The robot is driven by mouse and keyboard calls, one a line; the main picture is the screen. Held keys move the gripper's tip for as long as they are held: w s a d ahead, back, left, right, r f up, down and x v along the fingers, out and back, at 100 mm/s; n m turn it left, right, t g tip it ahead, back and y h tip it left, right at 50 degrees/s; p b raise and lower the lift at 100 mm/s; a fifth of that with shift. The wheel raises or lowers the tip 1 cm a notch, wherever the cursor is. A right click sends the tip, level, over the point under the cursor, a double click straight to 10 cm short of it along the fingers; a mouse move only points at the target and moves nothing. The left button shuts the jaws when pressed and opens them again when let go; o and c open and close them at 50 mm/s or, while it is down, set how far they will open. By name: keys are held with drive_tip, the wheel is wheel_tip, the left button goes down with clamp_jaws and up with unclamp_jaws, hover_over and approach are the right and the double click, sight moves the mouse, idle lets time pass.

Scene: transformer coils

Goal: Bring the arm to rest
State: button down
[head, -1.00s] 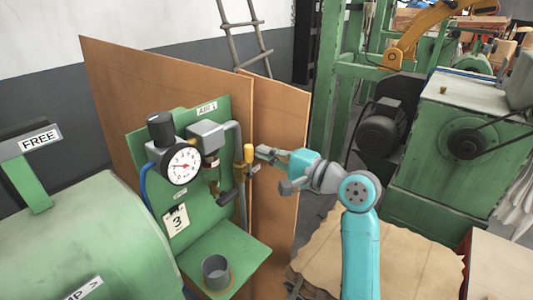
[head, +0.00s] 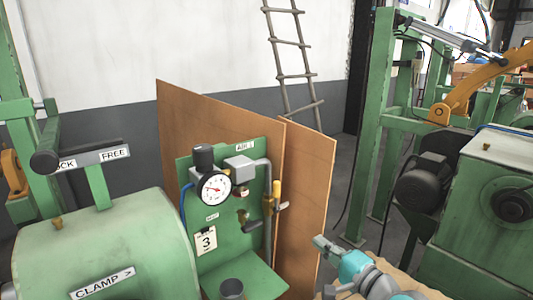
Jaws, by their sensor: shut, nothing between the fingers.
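My gripper (head: 327,266) is at the bottom of the head view, right of centre, with its turquoise and grey body running off the lower edge. It is shut and empty. It stands apart from the green air panel (head: 226,203), to the right of it and lower in the picture. Most of my arm is out of the picture.
A green clamp machine (head: 110,245) is left, and a green motor machine (head: 485,210) right.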

drive_tip(key=s+d+f+n+h, duration=0.2)
drive_tip(key=s+f+h, duration=0.5)
drive_tip(key=s+f, duration=1.5)
drive_tip(key=s+r+n+h, duration=0.2)
drive_tip(key=s+n, duration=0.8)
drive_tip(key=s, duration=1.8)
drive_tip(key=shift+d+r, duration=0.4)
drive_tip(key=shift+r, duration=0.25)
